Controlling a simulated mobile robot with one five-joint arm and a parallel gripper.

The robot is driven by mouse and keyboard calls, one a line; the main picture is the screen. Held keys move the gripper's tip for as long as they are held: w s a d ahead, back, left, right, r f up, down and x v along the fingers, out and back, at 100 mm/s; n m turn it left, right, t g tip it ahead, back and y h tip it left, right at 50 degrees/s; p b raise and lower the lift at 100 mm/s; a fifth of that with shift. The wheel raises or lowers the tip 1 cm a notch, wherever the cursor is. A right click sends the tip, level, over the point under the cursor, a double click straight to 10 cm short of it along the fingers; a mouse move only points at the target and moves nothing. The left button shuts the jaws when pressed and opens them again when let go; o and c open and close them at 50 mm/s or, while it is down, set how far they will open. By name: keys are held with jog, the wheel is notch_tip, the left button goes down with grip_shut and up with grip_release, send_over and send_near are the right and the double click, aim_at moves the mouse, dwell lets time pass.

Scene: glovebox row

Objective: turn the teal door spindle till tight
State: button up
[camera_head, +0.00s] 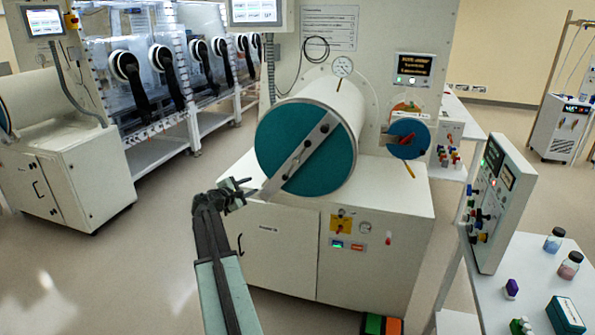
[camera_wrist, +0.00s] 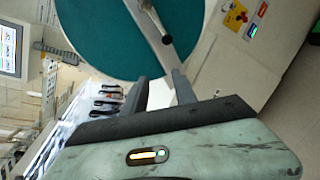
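The large round teal door (camera_head: 283,165) closes the front of a white horizontal cylinder. A grey metal bar (camera_head: 300,155) crosses its face diagonally, from upper right to lower left. A small fitting near the bar's middle looks like the spindle; in the wrist view a dark-ended metal piece (camera_wrist: 166,38) stands out from the teal door (camera_wrist: 105,40). My gripper (camera_head: 246,187) is at the door's lower left, close to the bar's lower end. I cannot tell whether a finger touches the bar.
A white cabinet (camera_head: 270,250) stands below the cylinder. A table (camera_head: 530,270) with bottles and a control panel (camera_head: 497,205) stands at the right.

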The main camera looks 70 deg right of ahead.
aim_at(295, 161)
jog(key=s+d+r+n, duration=0.1)
jog(key=s+d, duration=0.2)
jog(key=d, duration=0.3)
jog(key=s+d+r+n+h, duration=0.1)
jog(key=s+d, duration=0.3)
jog(key=d, duration=0.2)
jog(key=s+d+r+n+g+h, duration=0.1)
jog(key=s+d+n, duration=0.1)
jog(key=s+d, duration=0.2)
jog(key=shift+s+d+r+b, duration=0.1)
jog(key=shift+d+r+b, duration=0.1)
jog(key=shift+d, duration=0.6)
jog(key=shift+s+d+r+b, duration=0.1)
jog(key=shift+d+r+b, duration=0.1)
jog(key=shift+d, duration=0.55)
jog(key=shift+a, duration=0.1)
grip_shut()
